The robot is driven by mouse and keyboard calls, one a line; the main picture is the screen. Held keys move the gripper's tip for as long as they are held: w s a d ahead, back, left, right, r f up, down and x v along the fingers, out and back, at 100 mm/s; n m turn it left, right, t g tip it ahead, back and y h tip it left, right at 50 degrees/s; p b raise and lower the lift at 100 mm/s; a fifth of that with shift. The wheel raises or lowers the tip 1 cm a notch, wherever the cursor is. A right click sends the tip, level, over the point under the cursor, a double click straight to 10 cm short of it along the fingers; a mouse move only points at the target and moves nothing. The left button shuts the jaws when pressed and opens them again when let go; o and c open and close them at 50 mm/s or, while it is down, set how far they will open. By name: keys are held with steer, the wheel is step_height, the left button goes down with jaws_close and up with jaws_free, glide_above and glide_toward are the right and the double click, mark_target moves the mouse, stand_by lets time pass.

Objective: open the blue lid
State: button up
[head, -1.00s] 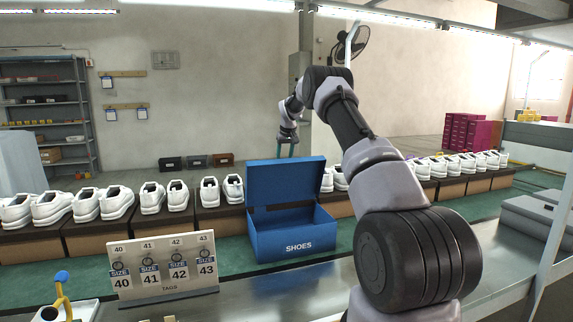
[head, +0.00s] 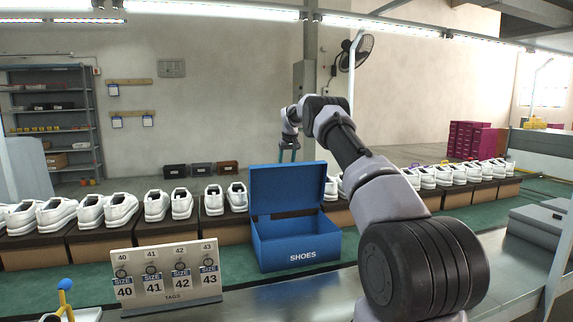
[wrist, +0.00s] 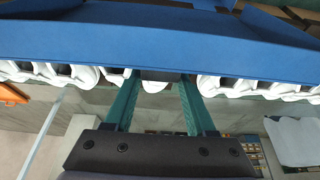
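The blue lid (head: 288,188) stands raised, close to upright, at the back of the blue box (head: 300,250), which is marked SHOES. The box's inside shows from the front. My gripper (head: 288,154) points down at the lid's top edge, seemingly behind it; its fingertips are hidden or too small to make out. In the wrist view, the blue lid (wrist: 150,42) crosses the top of the picture. The two green fingers of my gripper (wrist: 160,80) are spread with nothing between them, and their tips reach the lid's edge. I cannot tell whether they touch it.
White shoes (head: 155,205) stand on boxes in a row behind and beside the blue box. A tags board (head: 166,274) stands at the front left. Grey boxes (head: 540,225) lie at the right. The metal counter before the blue box is mostly clear.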

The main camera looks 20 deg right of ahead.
steer(key=o, duration=0.3)
steer(key=shift+f, duration=0.15)
steer(key=v, duration=1.1)
steer(key=shift+w, duration=0.1)
